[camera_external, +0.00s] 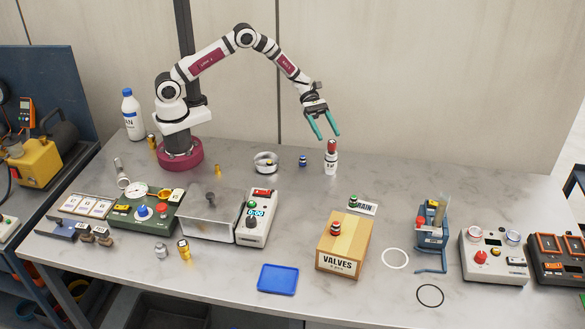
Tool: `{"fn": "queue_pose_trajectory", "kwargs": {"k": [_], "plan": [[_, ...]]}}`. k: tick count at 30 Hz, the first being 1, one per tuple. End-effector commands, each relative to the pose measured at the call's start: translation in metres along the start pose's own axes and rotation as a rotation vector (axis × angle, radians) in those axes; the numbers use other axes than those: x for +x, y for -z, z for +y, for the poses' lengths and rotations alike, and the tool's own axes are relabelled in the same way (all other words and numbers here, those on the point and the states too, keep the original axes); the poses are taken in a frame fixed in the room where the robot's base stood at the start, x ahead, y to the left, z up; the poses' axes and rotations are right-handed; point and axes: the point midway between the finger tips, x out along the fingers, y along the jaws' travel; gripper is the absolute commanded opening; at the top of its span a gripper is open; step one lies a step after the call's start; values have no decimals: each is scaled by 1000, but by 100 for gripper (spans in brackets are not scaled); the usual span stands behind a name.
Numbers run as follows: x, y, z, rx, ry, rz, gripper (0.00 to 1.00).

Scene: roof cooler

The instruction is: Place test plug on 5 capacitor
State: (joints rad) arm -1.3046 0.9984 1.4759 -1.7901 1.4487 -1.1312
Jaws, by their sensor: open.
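My gripper (328,136) is open, with its teal fingers spread and pointing down. It hangs at the back of the table, just above a small white bottle with a red top (331,158) in this view; I cannot tell whether they touch. I see no readable label for the test plug or the 5 capacitor. Small plug-like parts include a blue one (302,161) left of the bottle, a green-topped one (353,200) at a white label, and a red-topped one (336,229) on the VALVES box (354,247).
A tape-like ring (265,163) lies left of the blue part. A blue tray (278,278) lies in front. Blue stand (432,238) and meters (493,258) stand right.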

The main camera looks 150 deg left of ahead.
Motion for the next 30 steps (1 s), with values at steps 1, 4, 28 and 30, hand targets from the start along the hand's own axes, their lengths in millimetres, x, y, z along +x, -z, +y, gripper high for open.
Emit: {"fn": "queue_pose_trajectory", "kwargs": {"k": [1,4,28,30], "plan": [[-15,0,1,0,-4,0,66],[-41,0,1,0,-3,0,66],[-98,-86,-402,2093,1561,128,66],[-127,-72,-412,2408,1767,49,66]]}}
